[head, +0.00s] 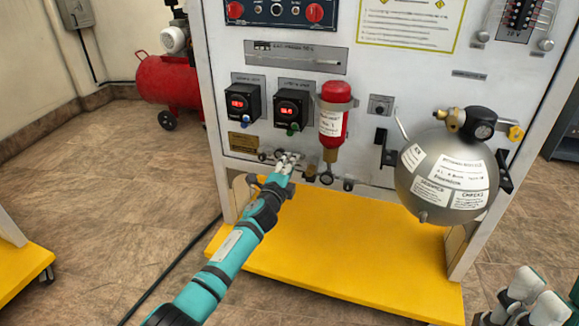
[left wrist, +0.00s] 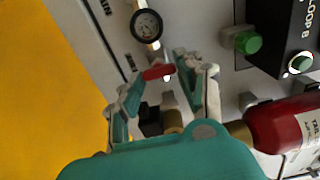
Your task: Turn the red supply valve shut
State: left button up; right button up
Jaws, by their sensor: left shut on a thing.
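The red supply valve's handle (left wrist: 158,72) is a short red lever low on the white panel, beside a round gauge (left wrist: 146,25) in the left wrist view. My left gripper (left wrist: 160,74) is closed on it, with one finger on each side of the lever. In the head view my left gripper (head: 290,159) reaches the lower edge of the panel and hides the valve there. My right gripper (head: 541,287) is at the bottom right of the head view, its fingers apart and empty, away from the panel.
A red cylinder (head: 336,96) hangs on the panel just right of my left gripper. Two black displays (head: 242,102) sit above it. A grey sphere (head: 447,172) juts out at the right. A yellow base (head: 330,250) lies below. A red compressor (head: 168,78) stands behind left.

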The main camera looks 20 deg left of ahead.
pick_arm(q)
jog(key=shift+f, duration=0.1)
jog(key=o, duration=1.2)
jog(key=shift+c, duration=0.2)
jog(key=s, duration=1.2)
jog(key=shift+a, duration=0.2)
